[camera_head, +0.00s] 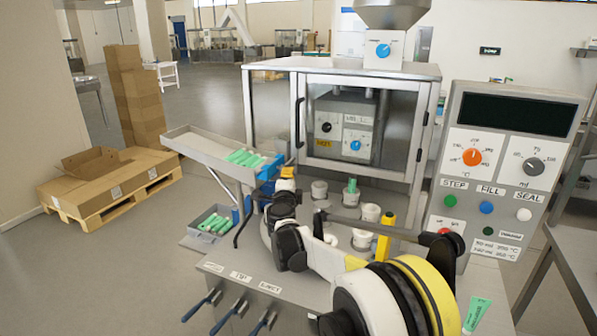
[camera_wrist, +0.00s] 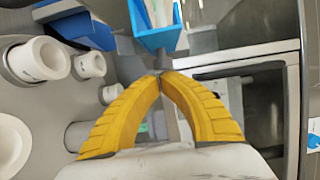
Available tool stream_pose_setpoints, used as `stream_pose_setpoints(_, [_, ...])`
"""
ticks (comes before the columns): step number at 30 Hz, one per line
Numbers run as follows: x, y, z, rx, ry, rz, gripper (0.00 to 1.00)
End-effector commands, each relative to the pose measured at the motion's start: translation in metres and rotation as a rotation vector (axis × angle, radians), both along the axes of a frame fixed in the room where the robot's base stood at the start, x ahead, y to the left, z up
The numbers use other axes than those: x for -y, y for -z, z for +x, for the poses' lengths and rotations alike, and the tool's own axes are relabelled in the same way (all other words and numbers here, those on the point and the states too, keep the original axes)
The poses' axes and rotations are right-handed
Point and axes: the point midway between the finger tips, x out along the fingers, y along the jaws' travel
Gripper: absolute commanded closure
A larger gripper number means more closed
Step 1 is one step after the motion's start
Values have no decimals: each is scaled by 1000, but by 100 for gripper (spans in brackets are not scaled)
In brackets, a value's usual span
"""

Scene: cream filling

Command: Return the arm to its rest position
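My arm (camera_head: 320,258) reaches from the lower right over the machine's front and bends upward at the left of the turntable. My gripper (camera_head: 287,172) is at the arm's far end, near the blue part below the tube chute. In the wrist view, the gripper's two yellow fingers (camera_wrist: 160,75) curve together and their tips meet. Nothing shows between them. A blue holder (camera_wrist: 158,35) is just beyond the tips, and white cups (camera_wrist: 40,60) are to the left. I cannot tell whether the fingers touch the holder.
The filling machine's glass cabinet (camera_head: 360,130) stands behind the arm, and the control panel (camera_head: 505,170) at right. The sloped chute (camera_head: 205,147) holds several green tubes. A grey bin (camera_head: 213,220) holds more. One green tube (camera_head: 476,313) lies at lower right. Levers (camera_head: 230,312) stick out in front.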

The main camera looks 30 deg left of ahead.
Motion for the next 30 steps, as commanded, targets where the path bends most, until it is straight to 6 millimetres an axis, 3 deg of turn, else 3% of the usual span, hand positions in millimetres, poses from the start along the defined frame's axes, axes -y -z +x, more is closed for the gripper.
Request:
stream_pose_setpoints(6, [1,-1,-38,0,0,0,100])
stream_pose_setpoints(14, [2,0,-49,0,0,-1,100])
stream_pose_setpoints(17, [11,-11,-46,15,-4,-14,100])
stream_pose_setpoints(20, [35,-44,-40,61,-25,-65,100])
stream_pose_setpoints(23, [77,-91,-39,130,-64,-166,100])
stream_pose_setpoints(27, [149,-144,-55,206,-135,-359,100])
stream_pose_setpoints(30, [203,-162,-77,230,-182,-513,100])
